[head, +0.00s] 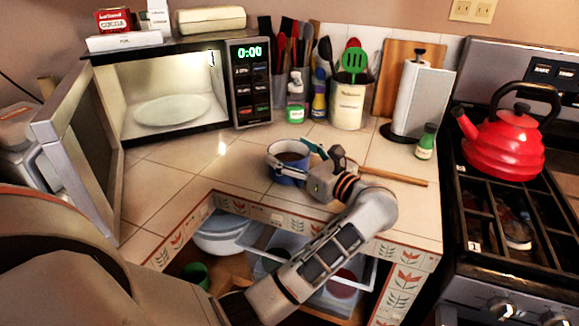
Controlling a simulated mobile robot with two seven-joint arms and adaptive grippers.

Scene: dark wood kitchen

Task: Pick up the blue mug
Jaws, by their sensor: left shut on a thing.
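The blue mug (285,180) is upright at the front part of the tiled counter (178,195), with its open top and dark inside showing. My left gripper (294,161) reaches it from the right and is shut on it near the rim. The gripper's fingers hide part of the mug's right side. I cannot tell whether the mug's base touches the counter. My right gripper is not in view.
An open microwave (228,99) with a white plate (172,109) stands at the left. Behind are a utensil crock (346,106) and a paper towel holder (416,101). A wooden stick (398,177) lies right of the gripper. A red kettle (503,145) sits on the stove.

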